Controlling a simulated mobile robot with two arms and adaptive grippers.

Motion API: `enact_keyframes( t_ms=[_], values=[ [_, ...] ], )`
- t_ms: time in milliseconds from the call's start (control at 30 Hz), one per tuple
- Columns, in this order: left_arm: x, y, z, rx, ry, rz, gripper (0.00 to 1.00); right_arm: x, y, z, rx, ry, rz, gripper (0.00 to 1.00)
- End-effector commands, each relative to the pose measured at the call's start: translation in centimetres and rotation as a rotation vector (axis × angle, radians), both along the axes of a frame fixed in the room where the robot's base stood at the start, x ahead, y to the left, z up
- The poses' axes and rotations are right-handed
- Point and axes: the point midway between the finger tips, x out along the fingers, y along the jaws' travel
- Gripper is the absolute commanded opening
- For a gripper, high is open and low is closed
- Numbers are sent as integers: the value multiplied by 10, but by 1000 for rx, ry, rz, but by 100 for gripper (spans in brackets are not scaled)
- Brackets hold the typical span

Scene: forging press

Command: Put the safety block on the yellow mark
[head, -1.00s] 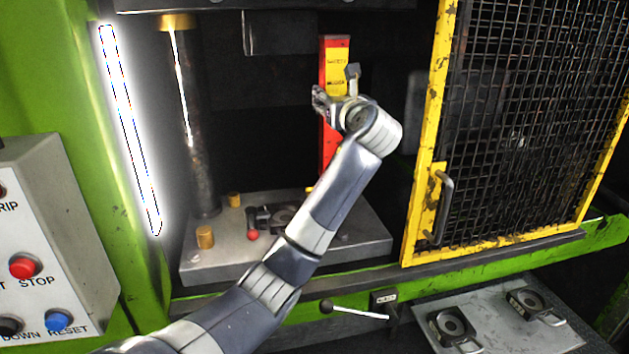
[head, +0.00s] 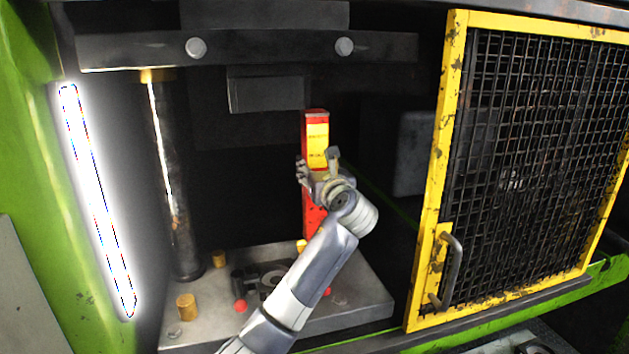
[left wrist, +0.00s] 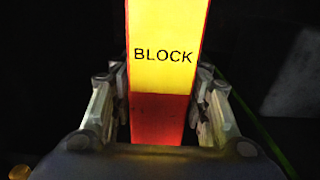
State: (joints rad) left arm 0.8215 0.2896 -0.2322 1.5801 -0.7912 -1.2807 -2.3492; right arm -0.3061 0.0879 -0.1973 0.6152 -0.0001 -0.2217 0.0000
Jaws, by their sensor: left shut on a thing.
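The safety block (head: 317,132) is a tall red bar with a yellow label. It stands upright inside the press, above the rear of the lower bed. My left gripper (head: 318,178) is shut on it around the middle. In the left wrist view the block (left wrist: 165,60) sits between the two fingers (left wrist: 163,120), with "BLOCK" readable. A small yellow patch (head: 301,245), probably the yellow mark, shows on the bed just left of the block's lower end. My arm hides the block's foot, so I cannot tell whether it touches the bed. My right gripper is out of view.
The grey bed (head: 355,302) carries a black clamp-like die (head: 262,276), red knobs and brass pegs (head: 186,306). A steel column (head: 172,190) stands left, the upper die (head: 265,93) hangs above, and a yellow mesh guard (head: 437,150) stands right.

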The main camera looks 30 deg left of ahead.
Motion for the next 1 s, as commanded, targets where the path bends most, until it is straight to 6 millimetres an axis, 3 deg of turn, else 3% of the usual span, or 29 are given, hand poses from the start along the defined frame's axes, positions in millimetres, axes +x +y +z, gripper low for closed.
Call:
enact_keyframes(
  t_ms=[300, 600, 633, 700, 1000],
  values=[
    [-1, 0, -29, 5, -4, -1, 0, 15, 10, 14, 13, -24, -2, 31],
    [-1, 0, -32, 4, -7, -1, 0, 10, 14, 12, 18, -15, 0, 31],
    [0, 0, -37, 0, 1, 0, 45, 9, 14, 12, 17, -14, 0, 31],
    [0, 0, -37, 0, 1, -1, 61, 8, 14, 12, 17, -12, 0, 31],
    [0, -1, -37, 0, 1, -1, 63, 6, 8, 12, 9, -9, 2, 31]
  ],
)
